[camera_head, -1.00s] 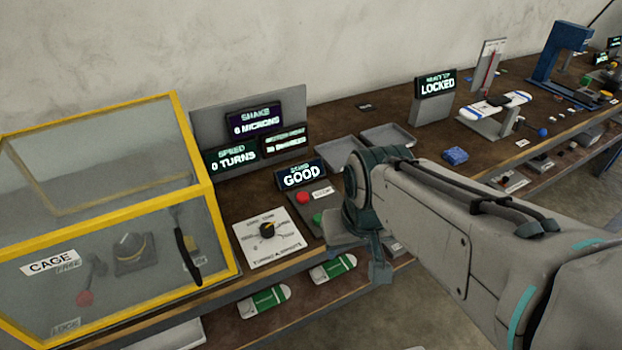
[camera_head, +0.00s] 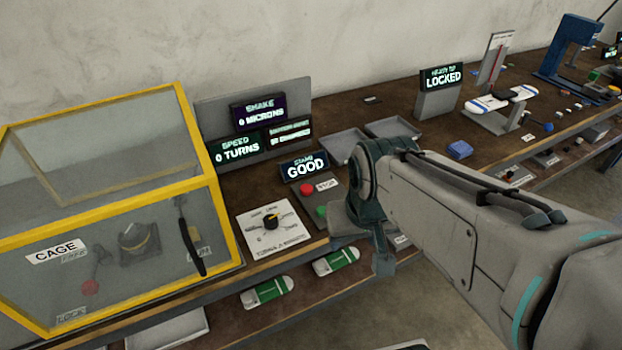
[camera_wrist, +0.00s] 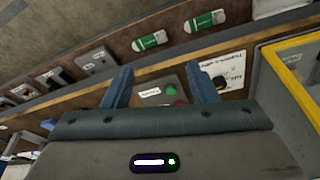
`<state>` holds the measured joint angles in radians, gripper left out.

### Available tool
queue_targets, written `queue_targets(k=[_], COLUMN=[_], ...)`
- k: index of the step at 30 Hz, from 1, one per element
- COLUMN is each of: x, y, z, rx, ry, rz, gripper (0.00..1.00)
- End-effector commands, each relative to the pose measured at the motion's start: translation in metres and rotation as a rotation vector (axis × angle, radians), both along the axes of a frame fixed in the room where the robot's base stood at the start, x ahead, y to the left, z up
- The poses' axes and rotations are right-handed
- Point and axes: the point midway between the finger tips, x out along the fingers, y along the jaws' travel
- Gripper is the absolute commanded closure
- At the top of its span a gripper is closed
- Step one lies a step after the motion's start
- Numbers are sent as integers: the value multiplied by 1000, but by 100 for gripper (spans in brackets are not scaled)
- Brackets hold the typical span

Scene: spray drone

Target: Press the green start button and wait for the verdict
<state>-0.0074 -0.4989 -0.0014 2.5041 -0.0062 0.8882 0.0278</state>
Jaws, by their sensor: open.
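The green button (camera_head: 320,211) sits on a small grey panel below the red button (camera_head: 307,189), which has a STOP label. In the wrist view the green button (camera_wrist: 171,90) shows between my two finger tips, nearer the right one. The red button (camera_wrist: 180,103) is partly hidden by my gripper there. My gripper (camera_wrist: 160,85) is open and empty, over the panel; I cannot tell its height above the button. The stand display (camera_head: 304,167) reads GOOD.
A yellow-framed clear cage (camera_head: 110,200) stands closed at left. A dial plate (camera_head: 271,232) lies between the cage and buttons. The speed display (camera_head: 240,148) reads 0 TURNS; the shake display (camera_head: 259,113) reads 0 MICRONS. Empty grey trays (camera_head: 393,128) lie behind my arm.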

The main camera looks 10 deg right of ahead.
Motion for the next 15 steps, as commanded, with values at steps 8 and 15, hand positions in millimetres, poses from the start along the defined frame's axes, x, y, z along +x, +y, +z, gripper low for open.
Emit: queue_targets(k=[8,15], x=[0,0], y=[0,0], z=[0,0], rx=[0,0], ry=[0,0], rz=[0,0], gripper=[97,100])
